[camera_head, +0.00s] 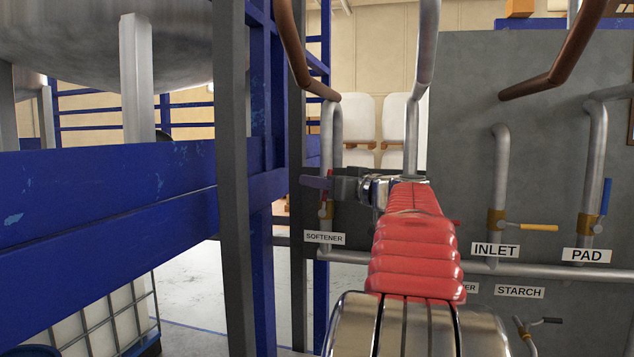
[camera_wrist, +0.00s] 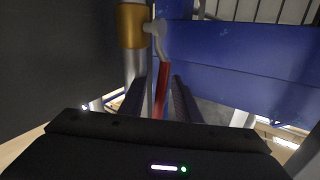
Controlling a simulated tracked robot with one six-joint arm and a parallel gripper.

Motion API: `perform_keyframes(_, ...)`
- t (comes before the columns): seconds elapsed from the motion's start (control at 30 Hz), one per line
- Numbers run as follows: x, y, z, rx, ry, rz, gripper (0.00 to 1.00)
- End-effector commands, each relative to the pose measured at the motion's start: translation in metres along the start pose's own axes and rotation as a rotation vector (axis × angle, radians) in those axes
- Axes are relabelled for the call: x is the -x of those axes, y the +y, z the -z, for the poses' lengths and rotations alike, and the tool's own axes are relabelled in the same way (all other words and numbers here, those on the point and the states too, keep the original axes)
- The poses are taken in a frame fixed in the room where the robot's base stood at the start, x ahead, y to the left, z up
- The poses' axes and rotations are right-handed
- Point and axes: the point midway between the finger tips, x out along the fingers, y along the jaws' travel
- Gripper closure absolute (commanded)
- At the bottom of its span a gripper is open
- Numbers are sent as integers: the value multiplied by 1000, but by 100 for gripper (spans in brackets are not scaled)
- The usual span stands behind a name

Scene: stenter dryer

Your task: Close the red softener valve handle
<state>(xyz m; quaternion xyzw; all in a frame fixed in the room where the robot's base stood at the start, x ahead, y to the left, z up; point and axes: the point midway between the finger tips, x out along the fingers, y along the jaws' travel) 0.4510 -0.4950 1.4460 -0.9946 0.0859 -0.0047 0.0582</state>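The softener valve's red handle (camera_head: 330,187) stands upright along its grey pipe in the head view, above the brass valve body (camera_head: 325,210) and the SOFTENER label (camera_head: 324,238). My gripper (camera_head: 318,183) is level with the handle and partly covers it. In the wrist view, the red handle (camera_wrist: 162,88) runs lengthwise between the two dark fingers of my gripper (camera_wrist: 160,92), with a gap visible on each side. The fingers look open around it. The brass body (camera_wrist: 132,26) is beyond the fingertips; the handle's near end is hidden by my gripper.
Yellow INLET handle (camera_head: 538,227) and blue PAD handle (camera_head: 606,196) are to the right on the grey panel (camera_head: 470,110). A blue beam (camera_head: 110,210) and dark post (camera_head: 232,170) stand left of the valve. A horizontal pipe (camera_head: 350,257) runs below.

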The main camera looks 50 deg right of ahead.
Motion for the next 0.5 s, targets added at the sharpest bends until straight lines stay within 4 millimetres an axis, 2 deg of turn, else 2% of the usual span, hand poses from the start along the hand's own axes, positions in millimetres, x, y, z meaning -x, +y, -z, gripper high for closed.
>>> perform_keyframes(0.1, -6, 0, 0, 0, 0, 0, 70)
perform_keyframes(0.37, -7, 0, 0, 0, 0, 0, 70)
perform_keyframes(0.5, -7, 0, 0, 0, 0, 0, 79)
